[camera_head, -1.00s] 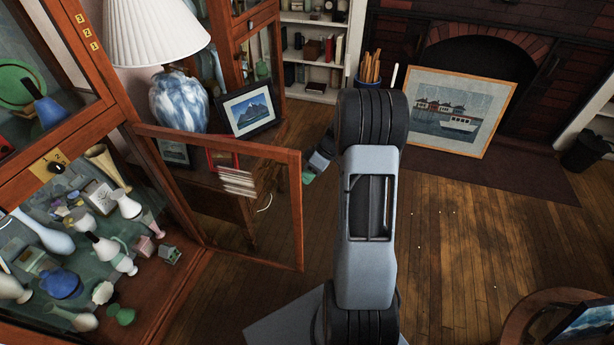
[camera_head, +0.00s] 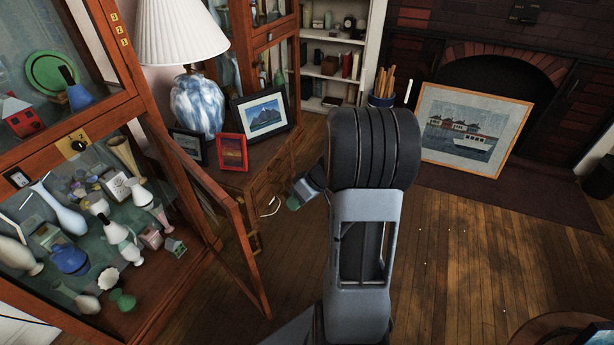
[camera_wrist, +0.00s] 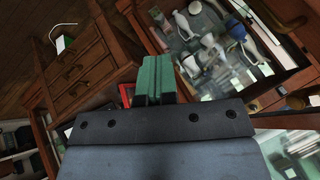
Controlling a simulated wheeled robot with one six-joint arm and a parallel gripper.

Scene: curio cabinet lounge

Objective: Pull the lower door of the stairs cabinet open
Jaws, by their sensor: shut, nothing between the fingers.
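The wooden cabinet (camera_head: 118,112) stands at the left, its shelf full of vases and small curios. Its lower door (camera_head: 252,262), a wood frame around a glass pane, stands open, swung out from its far side toward the floor in front. My gripper (camera_head: 293,203) shows small beyond my arm, to the right of the door's free edge and apart from it in the picture. In the wrist view its green fingers (camera_wrist: 158,80) are shut together with nothing between them. The cabinet's curios show behind them at the upper right there.
A wooden chest (camera_head: 262,165) beyond the door carries a blue-and-white lamp (camera_head: 197,103) and framed pictures, including a red frame (camera_head: 232,152). A boat picture (camera_head: 470,130) leans by the fireplace. A round table edge (camera_head: 535,330) is at lower right. Floor between is clear.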

